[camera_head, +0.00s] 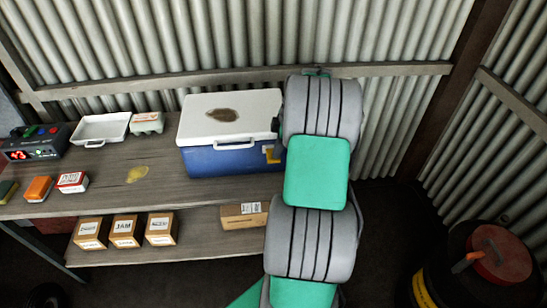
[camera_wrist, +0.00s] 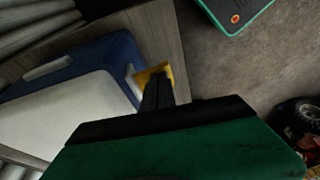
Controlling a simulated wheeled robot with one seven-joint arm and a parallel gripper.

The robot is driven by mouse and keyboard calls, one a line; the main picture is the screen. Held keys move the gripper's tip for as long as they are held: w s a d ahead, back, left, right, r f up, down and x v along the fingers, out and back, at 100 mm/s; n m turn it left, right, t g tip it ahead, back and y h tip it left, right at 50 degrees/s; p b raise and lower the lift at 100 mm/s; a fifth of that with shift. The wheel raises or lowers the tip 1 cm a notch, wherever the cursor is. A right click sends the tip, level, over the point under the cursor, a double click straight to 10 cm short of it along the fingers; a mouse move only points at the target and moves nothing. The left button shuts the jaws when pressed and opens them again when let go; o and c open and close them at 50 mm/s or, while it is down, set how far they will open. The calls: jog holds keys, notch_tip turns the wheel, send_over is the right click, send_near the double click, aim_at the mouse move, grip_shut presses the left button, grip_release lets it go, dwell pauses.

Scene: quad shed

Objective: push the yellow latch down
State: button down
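The yellow latch (camera_head: 271,154) is on the front right of a blue cooler (camera_head: 225,162) with a white lid (camera_head: 200,108). The lid lies on the cooler and has a brown stain. In the wrist view the latch (camera_wrist: 152,73) shows just past my gripper (camera_wrist: 156,82), whose dark fingers are together with no gap visible between them. The fingertips overlap the latch in that view and hide part of it; I cannot tell whether they touch. In the head view my arm hides the gripper.
The cooler stands on a wooden bench (camera_head: 100,189) against a corrugated wall. A white tray (camera_head: 92,128), an egg carton (camera_head: 146,123) and small boxes lie to its left. A black drum (camera_head: 455,262) stands at the lower right.

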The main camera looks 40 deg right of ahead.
jog(key=shift+f+b, duration=0.5)
jog(key=shift+f, duration=0.45)
jog(key=shift+r+p, duration=0.3)
jog(key=shift+r, duration=0.05)
jog(key=shift+s+d+r, duration=0.25)
jog(key=shift+s+d, duration=0.25)
jog(key=shift+d, duration=0.1)
jog(key=shift+s+d+r, duration=0.25)
jog(key=shift+s+d, duration=0.2)
jog(key=shift+d, duration=0.15)
jog(key=shift+r, duration=0.1)
jog(key=v, duration=0.7)
jog(key=shift+r, duration=0.3)
jog(key=shift+d, duration=0.15)
